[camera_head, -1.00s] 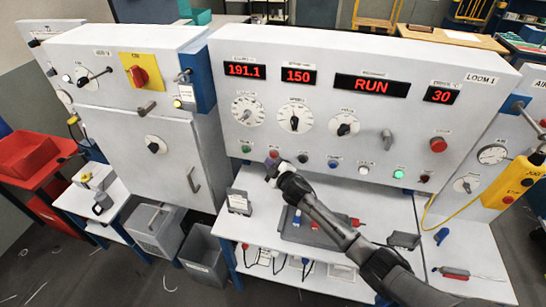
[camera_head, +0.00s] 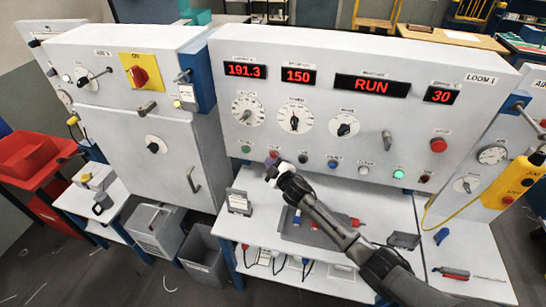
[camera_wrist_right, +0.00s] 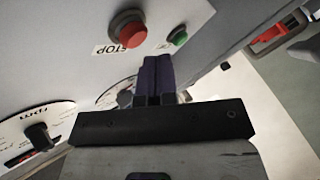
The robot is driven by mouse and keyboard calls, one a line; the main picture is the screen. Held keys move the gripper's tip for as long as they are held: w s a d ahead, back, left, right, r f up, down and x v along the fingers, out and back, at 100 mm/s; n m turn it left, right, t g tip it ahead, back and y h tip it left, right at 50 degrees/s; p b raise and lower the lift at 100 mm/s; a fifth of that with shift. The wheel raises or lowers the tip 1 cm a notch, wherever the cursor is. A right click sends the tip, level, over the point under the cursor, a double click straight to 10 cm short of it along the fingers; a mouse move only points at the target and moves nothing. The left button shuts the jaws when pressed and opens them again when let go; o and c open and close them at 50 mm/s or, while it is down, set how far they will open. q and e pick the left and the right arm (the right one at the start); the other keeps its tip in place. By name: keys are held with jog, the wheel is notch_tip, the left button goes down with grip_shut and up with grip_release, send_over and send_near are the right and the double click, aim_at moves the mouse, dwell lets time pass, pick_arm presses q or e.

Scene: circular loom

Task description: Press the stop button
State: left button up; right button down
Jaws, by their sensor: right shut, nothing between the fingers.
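The red stop button (camera_head: 273,154) sits on the lower left of the loom's grey front panel. In the right wrist view it is a round red button (camera_wrist_right: 129,31) in a dark collar, with an upside-down STOP label beside it. My right gripper (camera_head: 270,173) is just below the button in the head view. In the wrist view its dark fingers (camera_wrist_right: 157,62) are shut together and empty, with their tips below the button in the picture and apart from it in the image. The depth gap to the panel is hard to judge. My left gripper is not in view.
A green button (camera_head: 246,149) is beside the stop button. Several other buttons and a larger red mushroom button (camera_head: 438,145) are farther right. Dials (camera_head: 294,118) are above; the lit display (camera_head: 372,86) reads RUN. A grey tray (camera_head: 305,234) lies on the bench below.

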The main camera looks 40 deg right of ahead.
jog(key=shift+w+d, duration=0.15)
jog(key=shift+d, duration=0.1)
dwell(0.6)
jog(key=shift+w+d, duration=0.1)
jog(key=shift+d, duration=0.05)
jog(key=shift+w+d, duration=0.25)
jog(key=shift+d, duration=0.1)
dwell(0.9)
jog(key=shift+a, duration=0.1)
dwell(0.3)
jog(key=shift+s+a, duration=0.5)
jog(key=shift+a, duration=0.1)
jog(key=shift+s+a+p, duration=0.5)
jog(key=shift+s+a, duration=0.25)
jog(key=shift+a, duration=0.3)
jog(key=shift+s+a+p, duration=0.5)
jog(key=shift+s+a, duration=0.2)
jog(key=shift+a, duration=0.3)
dwell(0.7)
